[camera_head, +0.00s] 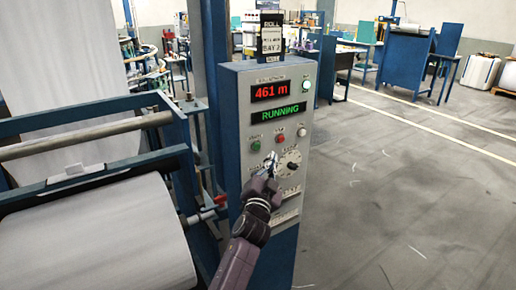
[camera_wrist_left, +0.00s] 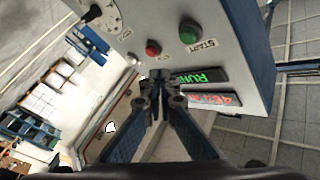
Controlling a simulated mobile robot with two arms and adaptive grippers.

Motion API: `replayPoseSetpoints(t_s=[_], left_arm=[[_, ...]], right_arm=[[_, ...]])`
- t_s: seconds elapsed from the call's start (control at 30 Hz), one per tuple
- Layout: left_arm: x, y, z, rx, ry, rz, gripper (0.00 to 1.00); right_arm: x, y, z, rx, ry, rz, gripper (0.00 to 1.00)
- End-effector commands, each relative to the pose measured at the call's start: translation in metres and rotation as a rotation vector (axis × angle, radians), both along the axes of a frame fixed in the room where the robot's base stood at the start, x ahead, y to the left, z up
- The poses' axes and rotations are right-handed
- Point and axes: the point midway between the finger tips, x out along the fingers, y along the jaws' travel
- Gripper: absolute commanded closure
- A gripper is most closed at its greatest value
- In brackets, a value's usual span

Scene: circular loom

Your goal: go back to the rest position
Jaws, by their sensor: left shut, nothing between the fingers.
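My left gripper (camera_head: 270,163) is shut and empty in front of the control panel (camera_head: 238,110), beside the dial (camera_head: 291,162) and below the green button (camera_head: 255,146) and red button (camera_head: 279,139). Whether it touches the panel I cannot tell. The panel reads "461 m" (camera_head: 270,91) and "RUNNING" (camera_head: 276,114). In the left wrist view the fingers (camera_wrist_left: 160,78) are together, and the panel appears turned over, with the green START button (camera_wrist_left: 189,34), the red button (camera_wrist_left: 153,47) and the dial (camera_wrist_left: 103,15). My right gripper is in neither view.
The loom's blue frame (camera_head: 90,103) and white fabric roll (camera_head: 95,235) stand close on the left. A rod with a red and metal end (camera_head: 208,214) sits beside the panel. Open grey floor (camera_head: 410,200) lies to the right. Blue workstations (camera_head: 407,60) stand further back.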

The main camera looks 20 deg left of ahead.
Motion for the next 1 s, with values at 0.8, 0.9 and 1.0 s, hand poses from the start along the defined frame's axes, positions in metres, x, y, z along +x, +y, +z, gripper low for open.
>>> replayPoseSetpoints(t_s=[0.8, 0.9, 1.0], left_arm=[[-0.092, -0.022, -0.329, -0.159, 0.538, -0.072, 1.00], [-0.134, -0.023, -0.393, -0.199, 0.655, -0.068, 1.00], [-0.182, -0.023, -0.453, -0.238, 0.772, -0.060, 1.00]], right_arm=[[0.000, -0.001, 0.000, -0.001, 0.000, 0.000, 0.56], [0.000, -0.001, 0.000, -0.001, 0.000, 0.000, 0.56], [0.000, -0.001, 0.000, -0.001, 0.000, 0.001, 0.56]])
